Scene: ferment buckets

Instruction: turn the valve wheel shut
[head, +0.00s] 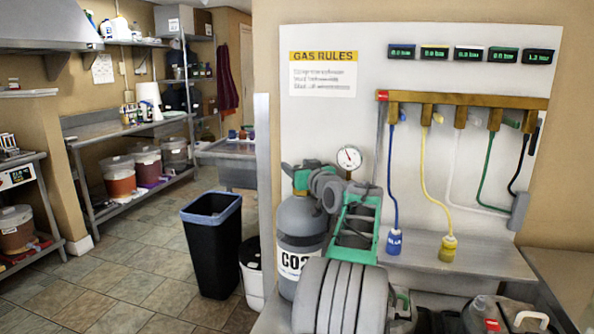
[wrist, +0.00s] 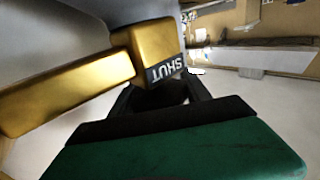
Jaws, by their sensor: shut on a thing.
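The grey CO2 cylinder (head: 300,228) stands behind my arm in the head view. My gripper (head: 300,177) is at its top, partly covered by my own wrist. In the wrist view my gripper's (wrist: 162,90) black fingers are closed on a dark thing just below a brass block (wrist: 135,42) with a SHUT label (wrist: 166,68). The dark thing appears to be the valve wheel (wrist: 172,95), mostly hidden between the fingers. A brass bar (wrist: 65,95) runs left from the block. How far the wheel is turned cannot be seen.
A round gauge (head: 349,157) stands right of the cylinder top. A brass manifold (head: 460,100) with coloured hoses hangs on the wall panel, above a steel shelf (head: 480,255). A black bin (head: 211,250) stands left of the cylinder. The tiled floor at left is open.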

